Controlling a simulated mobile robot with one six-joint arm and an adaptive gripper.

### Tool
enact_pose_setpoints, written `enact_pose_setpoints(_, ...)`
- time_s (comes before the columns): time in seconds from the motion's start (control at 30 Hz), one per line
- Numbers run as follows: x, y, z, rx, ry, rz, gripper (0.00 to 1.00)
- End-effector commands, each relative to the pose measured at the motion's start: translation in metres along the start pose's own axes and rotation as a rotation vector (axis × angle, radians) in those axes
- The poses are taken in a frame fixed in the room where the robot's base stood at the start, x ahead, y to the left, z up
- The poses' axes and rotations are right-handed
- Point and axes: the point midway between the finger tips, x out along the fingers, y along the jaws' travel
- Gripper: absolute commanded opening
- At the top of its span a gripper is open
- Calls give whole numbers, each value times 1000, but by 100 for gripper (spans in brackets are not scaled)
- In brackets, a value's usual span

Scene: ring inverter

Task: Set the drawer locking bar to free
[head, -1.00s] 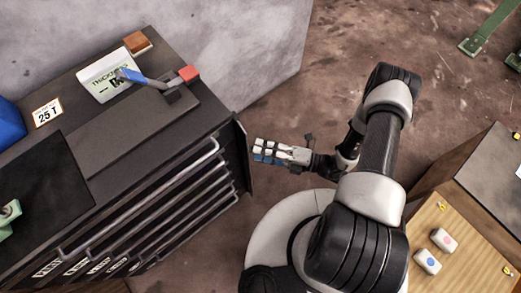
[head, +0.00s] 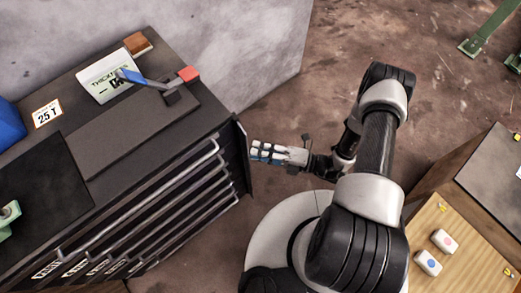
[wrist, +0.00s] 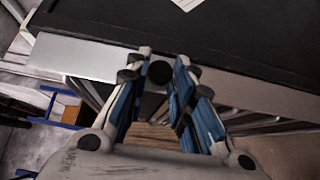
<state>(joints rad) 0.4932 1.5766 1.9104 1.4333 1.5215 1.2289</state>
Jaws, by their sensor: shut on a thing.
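The dark drawer locking bar (head: 243,165) stands upright at the right end of the black cabinet's drawer fronts. My gripper (head: 252,150) reaches to it from the right in the head view. In the wrist view, my blue-padded fingers (wrist: 160,68) stand on both sides of a dark round knob (wrist: 158,75) and are shut on it. The knob appears to belong to the bar, but the joint between them is hidden. I cannot read the bar's setting from these views.
The cabinet (head: 190,125) carries a blue-handled lever (head: 135,77), a thickness sign (head: 105,84) and a 25 T label (head: 47,112). Several drawer handles (head: 150,205) project from its front. A wooden bench (head: 465,240) with two white blocks stands right. Floor is free behind my arm.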

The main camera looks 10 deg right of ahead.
Motion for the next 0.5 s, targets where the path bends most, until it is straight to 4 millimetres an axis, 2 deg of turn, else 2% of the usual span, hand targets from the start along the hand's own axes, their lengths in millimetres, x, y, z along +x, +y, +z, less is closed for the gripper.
enact_pose_setpoints(0.27,0,0,1,-1,9,0,0)
enact_pose_setpoints(0.5,0,0,7,-6,90,-1,0)
